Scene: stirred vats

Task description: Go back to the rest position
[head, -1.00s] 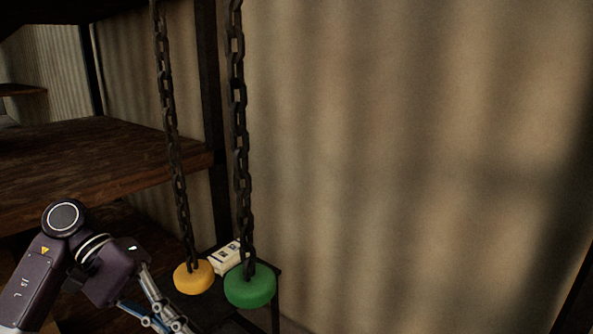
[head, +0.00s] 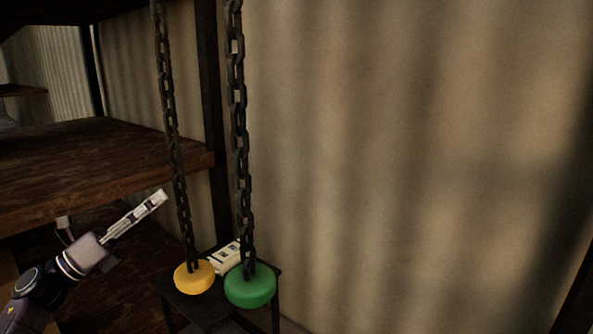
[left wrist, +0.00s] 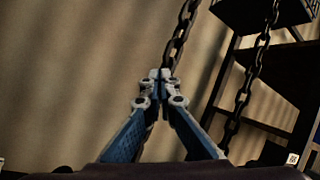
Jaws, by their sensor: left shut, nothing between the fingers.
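My left gripper (head: 156,201) is in the lower left of the head view, pointing up and to the right. It is shut and empty, left of the hanging chains. In the left wrist view its closed fingertips (left wrist: 160,74) meet in the middle, with a chain (left wrist: 181,35) behind them. My right gripper is in neither view.
A yellow disc (head: 194,277) and a green disc (head: 250,286) hang on dark chains (head: 238,130) over a small dark stand (head: 185,309). A white box (head: 224,258) sits behind them. Wooden shelves (head: 95,165) stand at left. The wall side at right is clear.

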